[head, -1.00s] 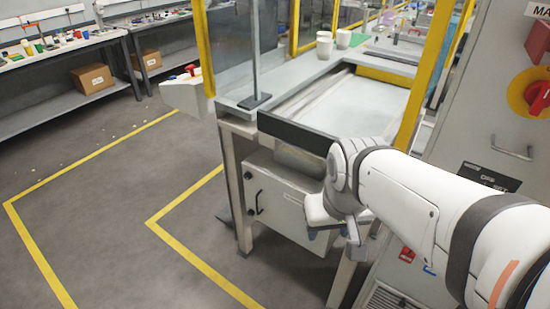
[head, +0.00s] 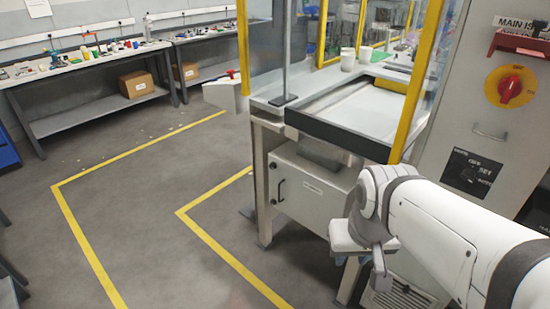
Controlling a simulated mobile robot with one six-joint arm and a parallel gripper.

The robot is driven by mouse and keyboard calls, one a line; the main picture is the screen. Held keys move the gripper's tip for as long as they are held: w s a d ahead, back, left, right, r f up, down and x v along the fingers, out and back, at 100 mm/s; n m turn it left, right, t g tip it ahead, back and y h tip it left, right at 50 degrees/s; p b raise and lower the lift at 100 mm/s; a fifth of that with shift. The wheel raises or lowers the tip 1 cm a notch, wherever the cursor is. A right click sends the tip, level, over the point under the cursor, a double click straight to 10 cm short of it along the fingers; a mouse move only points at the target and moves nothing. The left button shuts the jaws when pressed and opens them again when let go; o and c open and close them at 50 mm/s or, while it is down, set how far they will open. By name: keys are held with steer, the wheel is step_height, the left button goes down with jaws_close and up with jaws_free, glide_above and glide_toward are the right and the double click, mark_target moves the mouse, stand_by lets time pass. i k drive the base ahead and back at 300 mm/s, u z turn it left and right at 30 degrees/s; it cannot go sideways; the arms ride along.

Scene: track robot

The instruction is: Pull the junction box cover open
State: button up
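The junction box (head: 311,186) is a light grey box mounted under the end of the machine table. Its front cover looks shut and has a dark handle (head: 279,190) near its left edge and a small label. My gripper (head: 341,260) hangs at the end of my white arm, to the right of and below the handle in the head view. Its pale body overlaps the lower right edge of the box in the picture, and it looks apart from the handle. Its fingers are small and mostly hidden, so their opening cannot be made out.
The table's steel leg (head: 260,190) is left of the box. Open floor with yellow lines (head: 215,244) lies to the left. Workbenches stand behind.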

mark_target(308, 201)
steer(key=u, duration=0.1)
steer(key=i, duration=1.15)
steer(key=z, duration=0.3)
